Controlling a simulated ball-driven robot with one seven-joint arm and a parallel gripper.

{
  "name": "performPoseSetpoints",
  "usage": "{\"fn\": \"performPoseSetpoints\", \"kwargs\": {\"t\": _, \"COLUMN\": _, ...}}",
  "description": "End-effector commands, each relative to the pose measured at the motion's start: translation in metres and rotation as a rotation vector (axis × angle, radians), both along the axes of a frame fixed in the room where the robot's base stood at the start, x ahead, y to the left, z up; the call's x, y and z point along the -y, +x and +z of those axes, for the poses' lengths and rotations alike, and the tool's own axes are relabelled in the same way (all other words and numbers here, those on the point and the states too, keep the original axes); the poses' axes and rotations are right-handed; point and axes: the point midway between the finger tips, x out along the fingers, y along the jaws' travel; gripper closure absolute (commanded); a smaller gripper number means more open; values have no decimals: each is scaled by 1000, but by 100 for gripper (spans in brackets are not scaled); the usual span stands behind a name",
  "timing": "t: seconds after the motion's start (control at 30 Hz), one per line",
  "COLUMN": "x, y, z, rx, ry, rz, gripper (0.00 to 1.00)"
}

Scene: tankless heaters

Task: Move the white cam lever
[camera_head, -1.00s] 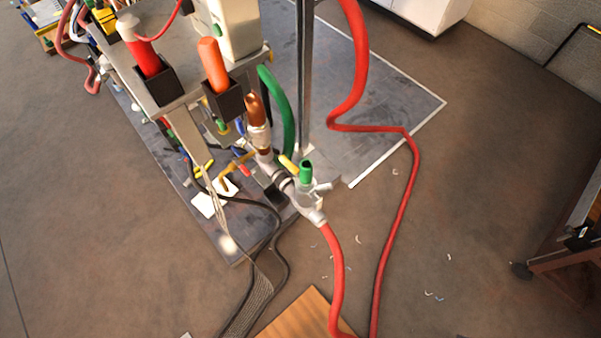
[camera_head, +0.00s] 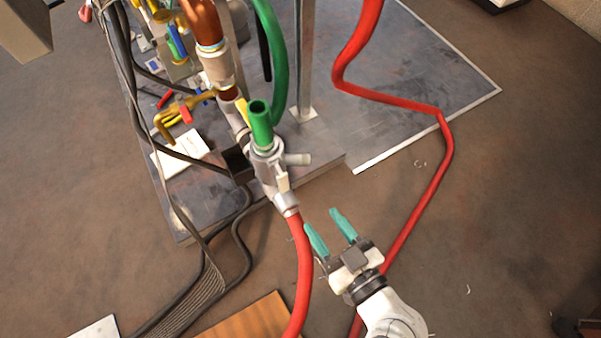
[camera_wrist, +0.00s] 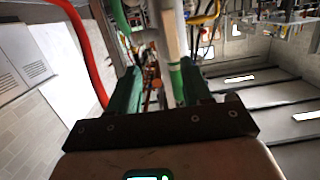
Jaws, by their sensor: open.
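A pale grey-white coupling (camera_head: 268,172) with a green stub on top joins the red hose below it in the head view. A short whitish lever-like arm (camera_head: 298,159) sticks out from its right side; I cannot tell for sure that it is the white cam lever. My gripper (camera_head: 322,221) has two teal fingers, spread apart and empty. It is below and to the right of the coupling, apart from it, with the fingers pointing up and left in the picture. In the wrist view, the gripper (camera_wrist: 160,78) shows its fingers parted around a background of pipes; the lever cannot be made out there.
A red hose (camera_head: 300,270) hangs from the coupling, left of my gripper. Another red hose (camera_head: 430,180) loops on the right, passing behind my arm. Dark cables (camera_head: 205,285) lie at the left. A wooden board (camera_head: 245,318) is at the bottom. The floor at right is mostly clear.

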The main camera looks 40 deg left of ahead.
Motion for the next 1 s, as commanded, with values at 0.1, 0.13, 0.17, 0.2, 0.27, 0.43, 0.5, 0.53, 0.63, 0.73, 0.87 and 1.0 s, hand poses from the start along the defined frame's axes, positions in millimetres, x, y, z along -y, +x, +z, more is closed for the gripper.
{"fn": "performPoseSetpoints", "kwargs": {"t": 0.1, "x": -18, "y": -5, "z": -26, "rx": 48, "ry": 74, "rz": 8, "gripper": 51}}
{"fn": "performPoseSetpoints", "kwargs": {"t": 0.13, "x": -21, "y": -6, "z": -28, "rx": 56, "ry": 90, "rz": 5, "gripper": 51}}
{"fn": "performPoseSetpoints", "kwargs": {"t": 0.17, "x": -24, "y": -7, "z": -29, "rx": 64, "ry": 101, "rz": 4, "gripper": 51}}
{"fn": "performPoseSetpoints", "kwargs": {"t": 0.2, "x": -27, "y": -7, "z": -31, "rx": 71, "ry": 116, "rz": 2, "gripper": 51}}
{"fn": "performPoseSetpoints", "kwargs": {"t": 0.27, "x": -30, "y": -8, "z": -32, "rx": 79, "ry": 131, "rz": -1, "gripper": 51}}
{"fn": "performPoseSetpoints", "kwargs": {"t": 0.43, "x": -39, "y": -6, "z": -31, "rx": 91, "ry": 149, "rz": -5, "gripper": 51}}
{"fn": "performPoseSetpoints", "kwargs": {"t": 0.5, "x": -46, "y": -3, "z": -29, "rx": 90, "ry": 150, "rz": -5, "gripper": 51}}
{"fn": "performPoseSetpoints", "kwargs": {"t": 0.53, "x": -49, "y": -1, "z": -29, "rx": 91, "ry": 149, "rz": -5, "gripper": 51}}
{"fn": "performPoseSetpoints", "kwargs": {"t": 0.63, "x": -65, "y": 5, "z": -29, "rx": 91, "ry": 149, "rz": -4, "gripper": 51}}
{"fn": "performPoseSetpoints", "kwargs": {"t": 0.73, "x": -83, "y": 12, "z": -29, "rx": 90, "ry": 149, "rz": -3, "gripper": 51}}
{"fn": "performPoseSetpoints", "kwargs": {"t": 0.87, "x": -104, "y": 21, "z": -29, "rx": 91, "ry": 148, "rz": -3, "gripper": 51}}
{"fn": "performPoseSetpoints", "kwargs": {"t": 1.0, "x": -121, "y": 28, "z": -30, "rx": 89, "ry": 147, "rz": -5, "gripper": 51}}
